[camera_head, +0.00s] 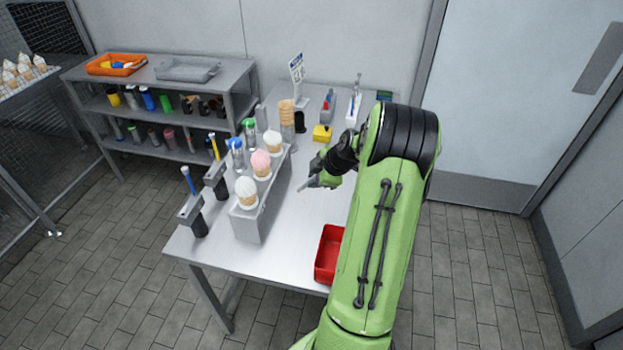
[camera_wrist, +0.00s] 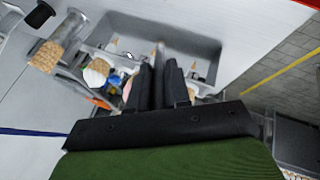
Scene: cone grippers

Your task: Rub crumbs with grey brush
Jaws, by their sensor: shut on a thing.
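My gripper (camera_head: 318,178) is over the middle of the steel table (camera_head: 310,220), right of the cone rack. It is shut on a slim grey thing, which looks like the grey brush (camera_head: 307,184) and points down to the left. In the wrist view, my gripper's two black fingers (camera_wrist: 160,82) close around the grey brush (camera_wrist: 158,62). The brush's tip and whether it touches the table cannot be made out. No crumbs can be made out on the table.
A grey rack (camera_head: 250,222) holds several cones with white and pink tops. Holders with a blue-handled tool (camera_head: 189,181) and a yellow-handled tool (camera_head: 214,146) stand at its left. A red bin (camera_head: 328,258) is at the front right. A yellow block (camera_head: 321,134) stands behind my gripper.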

